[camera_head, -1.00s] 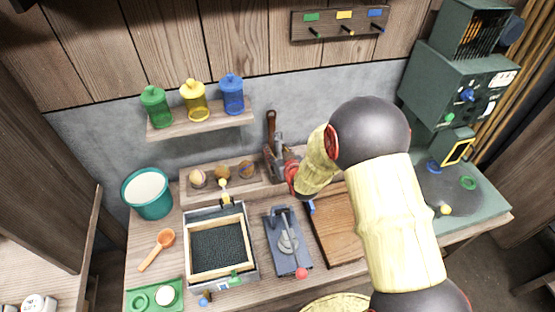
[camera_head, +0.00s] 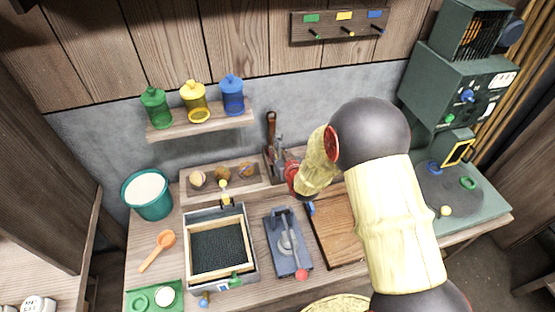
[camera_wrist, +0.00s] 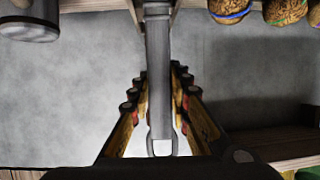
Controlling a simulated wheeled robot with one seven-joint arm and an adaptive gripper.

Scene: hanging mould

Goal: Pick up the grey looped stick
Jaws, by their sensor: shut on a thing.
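The grey looped stick (camera_wrist: 158,80) stands between my fingers in the wrist view, with its pale loop (camera_wrist: 162,147) at the near end. My gripper (camera_wrist: 159,100) is shut on its shaft, one finger on each side. In the head view my gripper (camera_head: 278,163) is at the back of the bench, in front of the wooden holder. It is small and partly hidden by my wrist there, so the stick's lower end cannot be made out.
A brown-handled tool (camera_head: 271,124) stands close behind my gripper. Patterned balls (camera_head: 222,172) sit in a wooden rack to the left. A framed tray (camera_head: 251,255), a lever press (camera_head: 288,243) and a wooden board (camera_head: 333,228) lie in front. A shelf (camera_head: 203,125) holds coloured jars.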

